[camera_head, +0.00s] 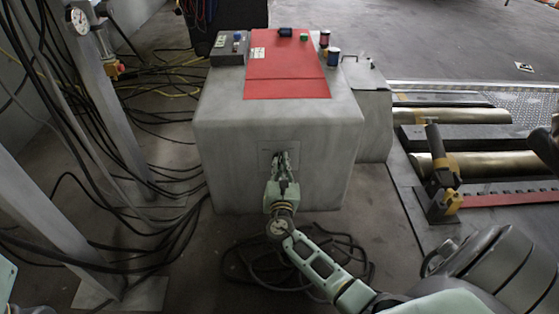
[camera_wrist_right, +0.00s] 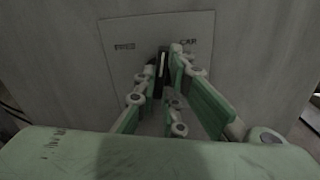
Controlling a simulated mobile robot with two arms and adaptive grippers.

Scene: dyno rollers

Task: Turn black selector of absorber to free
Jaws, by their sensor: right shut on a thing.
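The absorber (camera_head: 225,140) is a grey box with a square plate on its front face. In the right wrist view the plate (camera_wrist_right: 118,75) bears the label FREE on the left and CAR on the right. The black selector (camera_wrist_right: 161,72) sits between the labels, with a white line on it, and stands nearly upright. My right gripper (camera_wrist_right: 163,62) has its green fingers on both sides of the selector and is shut on it. In the head view the right gripper (camera_head: 284,157) reaches the plate and hides the selector. My left gripper is not in view.
A red sheet (camera_head: 285,65), small cans and a control box (camera_head: 229,50) lie on top of the absorber. Cables run over the floor at left beside a grey post (camera_head: 45,220). Brass rollers (camera_head: 470,165) and a yellow clamp (camera_head: 440,175) are at right.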

